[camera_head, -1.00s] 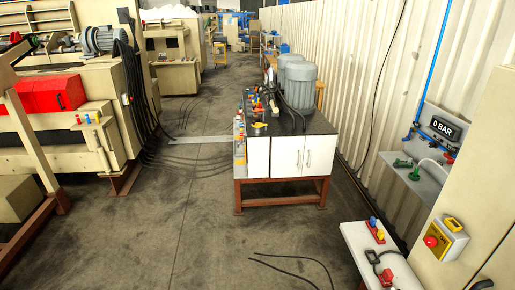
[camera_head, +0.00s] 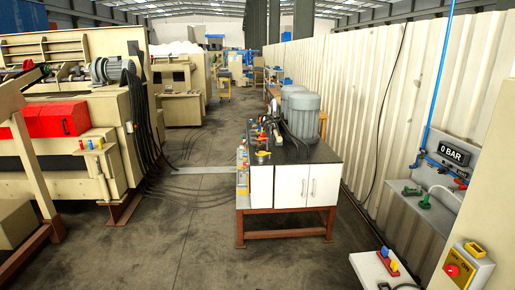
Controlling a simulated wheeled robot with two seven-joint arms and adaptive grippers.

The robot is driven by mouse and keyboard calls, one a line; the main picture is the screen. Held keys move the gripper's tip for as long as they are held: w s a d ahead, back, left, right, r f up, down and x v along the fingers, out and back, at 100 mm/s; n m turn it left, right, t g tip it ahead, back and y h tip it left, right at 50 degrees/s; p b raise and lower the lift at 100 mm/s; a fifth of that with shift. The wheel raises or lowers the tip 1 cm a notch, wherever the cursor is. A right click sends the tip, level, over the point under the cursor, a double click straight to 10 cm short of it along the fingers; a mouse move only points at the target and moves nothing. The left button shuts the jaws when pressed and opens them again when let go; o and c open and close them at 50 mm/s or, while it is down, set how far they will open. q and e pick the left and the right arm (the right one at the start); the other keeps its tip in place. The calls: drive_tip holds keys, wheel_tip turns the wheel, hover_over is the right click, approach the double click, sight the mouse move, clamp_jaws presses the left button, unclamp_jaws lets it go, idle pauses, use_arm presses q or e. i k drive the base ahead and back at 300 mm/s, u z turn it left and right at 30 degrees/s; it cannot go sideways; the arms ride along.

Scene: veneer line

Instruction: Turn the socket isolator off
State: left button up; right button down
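A grey box with a yellow plate, a red round knob and ON lettering (camera_head: 463,264) is on the cream cabinet at the lower right; it may be the socket isolator. A red base with blue, yellow and red parts (camera_head: 388,261) sits on the white surface (camera_head: 369,271) to its left. I cannot tell from the view which of these is called the socket isolator. Neither of my grippers is in view.
A low bench (camera_head: 262,188) with a grey motor (camera_head: 300,116) stands in the middle. A 0 BAR display (camera_head: 454,153) and green valves (camera_head: 425,201) are at the right wall. A cream machine (camera_head: 68,130) is left. The floor (camera_head: 190,250) is mostly clear.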

sight(452, 269)
drive_tip(key=z, duration=1.55)
